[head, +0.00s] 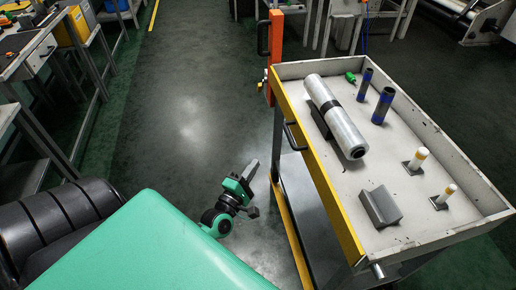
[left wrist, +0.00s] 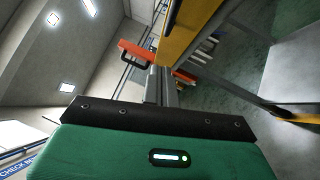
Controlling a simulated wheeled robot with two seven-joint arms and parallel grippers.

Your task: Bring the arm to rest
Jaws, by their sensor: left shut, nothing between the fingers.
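My left gripper (head: 250,169) hangs low beside the cart (head: 286,100), over the open floor to its left. Its grey fingers are together and point up and away, with nothing between them. The green and black wrist shows just below them. In the left wrist view the green gripper housing (left wrist: 165,155) with its black front bar fills the bottom. The cart's yellow edge (left wrist: 190,30) and an orange part (left wrist: 136,52) appear beyond it. My right gripper is not in view.
On the cart top lie a film roll (head: 335,116), a grey block (head: 380,206), two dark tubes (head: 382,105) and two white posts with yellow bands (head: 417,159). An orange post (head: 275,50) stands at the cart's corner. The floor (head: 190,120) left of the cart is clear.

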